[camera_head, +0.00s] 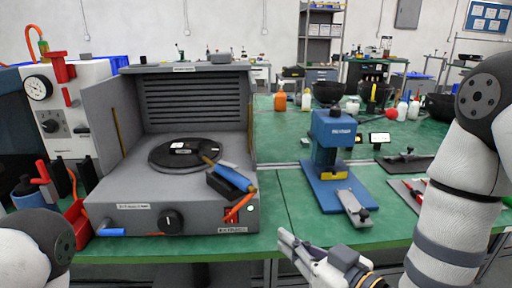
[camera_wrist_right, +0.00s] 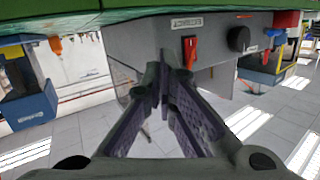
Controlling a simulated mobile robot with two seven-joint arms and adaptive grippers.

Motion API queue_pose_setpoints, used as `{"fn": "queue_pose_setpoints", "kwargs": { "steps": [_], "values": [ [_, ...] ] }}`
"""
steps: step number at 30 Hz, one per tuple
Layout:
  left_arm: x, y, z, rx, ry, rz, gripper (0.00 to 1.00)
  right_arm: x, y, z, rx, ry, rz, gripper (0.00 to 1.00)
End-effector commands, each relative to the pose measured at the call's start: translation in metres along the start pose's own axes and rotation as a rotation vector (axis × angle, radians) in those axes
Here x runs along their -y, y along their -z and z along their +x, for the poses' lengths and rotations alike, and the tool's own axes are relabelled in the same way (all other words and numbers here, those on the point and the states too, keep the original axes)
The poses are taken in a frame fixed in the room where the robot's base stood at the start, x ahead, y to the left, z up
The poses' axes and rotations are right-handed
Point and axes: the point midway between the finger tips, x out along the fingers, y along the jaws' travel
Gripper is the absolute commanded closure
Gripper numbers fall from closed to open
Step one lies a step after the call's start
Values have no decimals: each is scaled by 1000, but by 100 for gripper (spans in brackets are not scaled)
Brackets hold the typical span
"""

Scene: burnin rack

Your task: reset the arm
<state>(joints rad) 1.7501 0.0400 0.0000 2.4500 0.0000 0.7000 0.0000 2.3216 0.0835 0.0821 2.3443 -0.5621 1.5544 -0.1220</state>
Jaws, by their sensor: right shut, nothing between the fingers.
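My right gripper (camera_head: 287,240) is low in the head view, in front of the green bench's edge, right of the grey rack unit (camera_head: 170,198). It is empty. In the right wrist view its fingers meet at the tips (camera_wrist_right: 163,72), with nothing between them. My right arm (camera_head: 455,205) comes down from the right side of the head view. Only a rounded part of my left arm (camera_head: 35,245) shows at the lower left; the left gripper is out of the picture.
The green bench (camera_head: 290,215) carries the grey unit with a black round plate (camera_head: 172,154), a blue-handled tool (camera_head: 232,178) and a blue press (camera_head: 331,150). A gauge panel (camera_head: 48,98) stands left. Floor (camera_wrist_right: 75,145) shows in the upside-down wrist view.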

Motion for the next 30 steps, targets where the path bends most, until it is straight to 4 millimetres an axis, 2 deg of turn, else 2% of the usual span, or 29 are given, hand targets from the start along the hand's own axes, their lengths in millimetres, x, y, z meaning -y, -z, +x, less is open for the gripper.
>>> {"fn": "queue_pose_setpoints", "kwargs": {
  "steps": [1, 2, 3, 4, 5, 6, 8, 9, 12, 15, 18, 21, 30],
  "values": [
    [0, 0, 0, 0, 0, 0, 49, -4, -49, -12, 150, -40, 43, 100],
    [0, 0, 0, -1, 0, 0, 49, -7, -77, -21, 243, -68, 69, 100],
    [0, 0, 0, -1, 0, 0, 49, -9, -114, -38, 367, -104, 104, 100],
    [0, 0, 0, -2, 0, 0, 49, -9, -140, -52, 459, -131, 133, 100],
    [0, 0, -1, -2, 0, 0, 49, -8, -166, -69, 552, -157, 160, 100],
    [0, 1, -1, -3, 0, 0, 49, -6, -197, -94, 674, -193, 197, 100],
    [0, 1, -1, -4, 0, 0, 49, 0, -239, -137, 856, -247, 254, 100],
    [0, 1, -1, -4, 0, 0, 49, 7, -262, -167, 973, -281, 290, 100],
    [0, 1, -2, -5, 0, 0, 49, 25, -301, -240, 1233, -359, 374, 100],
    [0, 1, -2, -6, 0, 0, 49, 42, -318, -296, 1420, -419, 434, 100],
    [0, 1, -2, -7, 0, 0, 49, 52, -324, -325, 1519, -454, 468, 100],
    [0, 1, -2, -7, 0, 0, 49, 55, -325, -334, 1549, -465, 478, 100],
    [0, 1, -2, -6, 0, 0, 49, 54, -324, -333, 1546, -463, 477, 100]
  ]
}}
